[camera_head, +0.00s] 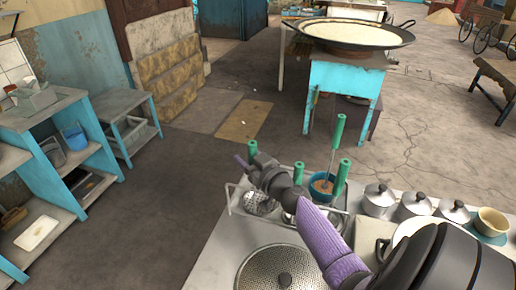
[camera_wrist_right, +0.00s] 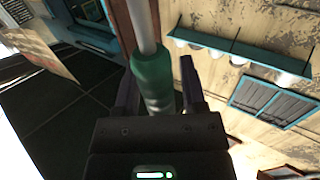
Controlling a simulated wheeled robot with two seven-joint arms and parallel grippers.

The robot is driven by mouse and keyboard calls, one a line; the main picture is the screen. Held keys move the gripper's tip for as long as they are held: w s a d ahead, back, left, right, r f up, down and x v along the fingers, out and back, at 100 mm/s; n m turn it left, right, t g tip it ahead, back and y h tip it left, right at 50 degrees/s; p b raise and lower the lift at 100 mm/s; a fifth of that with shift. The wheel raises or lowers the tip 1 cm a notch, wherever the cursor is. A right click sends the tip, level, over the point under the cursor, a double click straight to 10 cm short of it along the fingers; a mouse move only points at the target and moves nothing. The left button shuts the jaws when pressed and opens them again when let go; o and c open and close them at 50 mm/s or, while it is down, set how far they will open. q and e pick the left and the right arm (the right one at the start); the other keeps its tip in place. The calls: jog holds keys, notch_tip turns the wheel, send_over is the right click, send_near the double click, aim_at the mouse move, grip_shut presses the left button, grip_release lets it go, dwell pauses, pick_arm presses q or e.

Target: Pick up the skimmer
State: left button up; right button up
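The skimmer, a round perforated metal head (camera_head: 258,203), hangs in the rack on the counter. A green handle end (camera_head: 252,147) shows just above my right gripper (camera_head: 250,168), which reaches in from the lower right. In the right wrist view the green handle (camera_wrist_right: 153,82) runs between the two dark fingers (camera_wrist_right: 160,85). A narrow gap shows on the handle's right side, so the gripper looks open around it. The lower part of the handle is hidden behind my gripper in the head view. My left gripper is not in view.
Other green-handled tools (camera_head: 341,178) stand in the rack, one in a blue cup (camera_head: 322,188). Lidded metal pots (camera_head: 379,199) and a tan bowl (camera_head: 492,221) stand to the right. A round perforated lid (camera_head: 262,272) lies in front. A large pan (camera_head: 352,33) sits on a blue stand behind.

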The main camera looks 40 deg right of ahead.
grip_shut()
